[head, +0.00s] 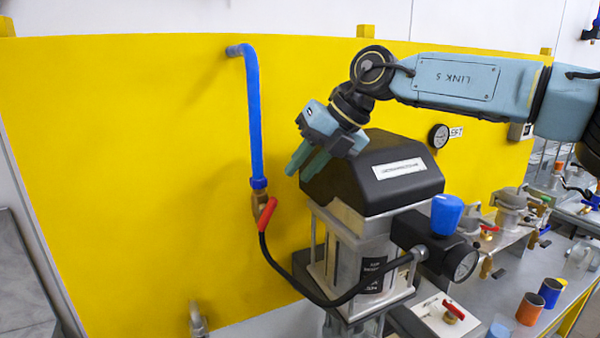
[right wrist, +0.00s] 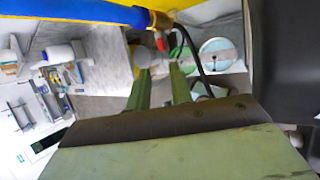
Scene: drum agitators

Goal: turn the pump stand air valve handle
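The air valve's red handle (head: 267,213) sits on a brass valve body (head: 257,198) at the lower end of a blue pipe (head: 253,110). In the right wrist view the red handle (right wrist: 160,42) shows beyond the fingertips, below the brass fitting (right wrist: 158,20). My right gripper (head: 298,173) is above and to the right of the handle, beside the black pump cover. Its two green fingers (right wrist: 159,72) are apart, with nothing held between them. The handle and fingers do not touch. My left gripper is in neither view.
The pump stand's black cover (head: 385,180) is close to the right of my gripper. A black hose (head: 310,296) curves from the valve to the pump's regulator with its blue knob (head: 446,214). A yellow panel (head: 130,150) stands behind. Space left of the pipe is clear.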

